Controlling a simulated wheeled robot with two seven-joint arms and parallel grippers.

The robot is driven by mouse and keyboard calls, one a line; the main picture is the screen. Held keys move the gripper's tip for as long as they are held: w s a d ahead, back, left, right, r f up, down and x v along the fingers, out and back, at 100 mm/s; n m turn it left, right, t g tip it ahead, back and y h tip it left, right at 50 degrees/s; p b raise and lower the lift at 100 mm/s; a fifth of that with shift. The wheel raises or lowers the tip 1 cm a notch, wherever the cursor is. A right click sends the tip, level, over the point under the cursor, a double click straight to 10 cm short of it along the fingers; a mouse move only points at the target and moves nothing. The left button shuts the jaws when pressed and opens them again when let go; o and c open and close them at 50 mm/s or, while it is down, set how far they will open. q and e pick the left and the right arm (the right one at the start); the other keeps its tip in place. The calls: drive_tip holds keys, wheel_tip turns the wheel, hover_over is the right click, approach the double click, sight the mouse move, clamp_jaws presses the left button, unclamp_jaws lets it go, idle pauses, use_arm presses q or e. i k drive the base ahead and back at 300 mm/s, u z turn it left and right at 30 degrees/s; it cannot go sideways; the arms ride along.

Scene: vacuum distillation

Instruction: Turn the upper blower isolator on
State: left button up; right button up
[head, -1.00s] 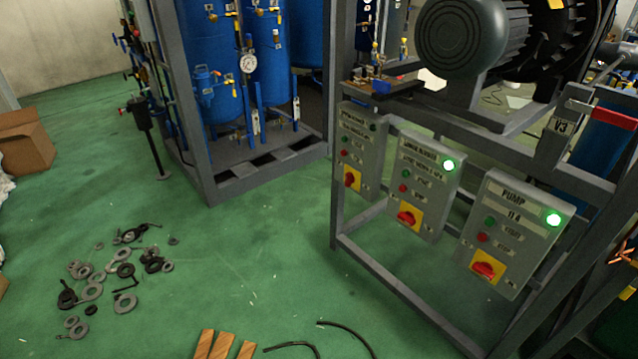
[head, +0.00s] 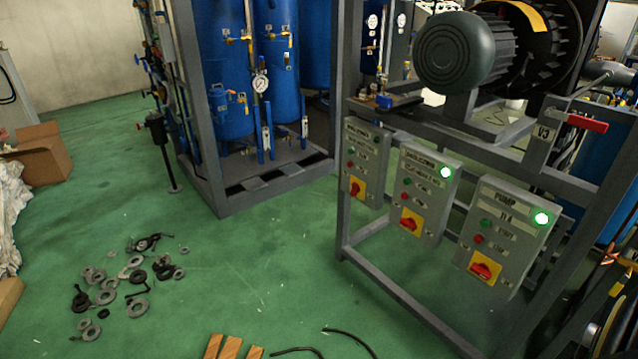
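Three grey control boxes hang on the frame at the right. The farthest box (head: 374,140) has a red handle on a yellow plate (head: 356,188), and no lit lamp shows on it. The middle box (head: 440,190) has a red isolator handle on yellow (head: 411,222) and a lit green lamp. The nearest box, labelled PUMP (head: 519,215), has a red isolator handle on yellow (head: 481,268) and a lit green lamp. The small labels on the farthest and middle boxes are too blurred to read surely. Neither of my grippers is in view.
A grey metal frame (head: 392,290) carries the boxes and a large motor (head: 455,50). Blue tanks (head: 222,75) stand on a skid behind. Loose rings and bolts (head: 135,275), wooden pieces (head: 230,347) and black hoses (head: 345,338) lie on the green floor. Open floor lies at centre.

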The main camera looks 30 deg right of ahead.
sight(355, 189)
drive_tip(key=u, duration=0.3)
drive_tip(key=i, duration=1.85)
drive_tip(key=z, duration=0.8)
drive_tip(key=i, duration=1.15)
drive_tip(key=z, duration=1.25)
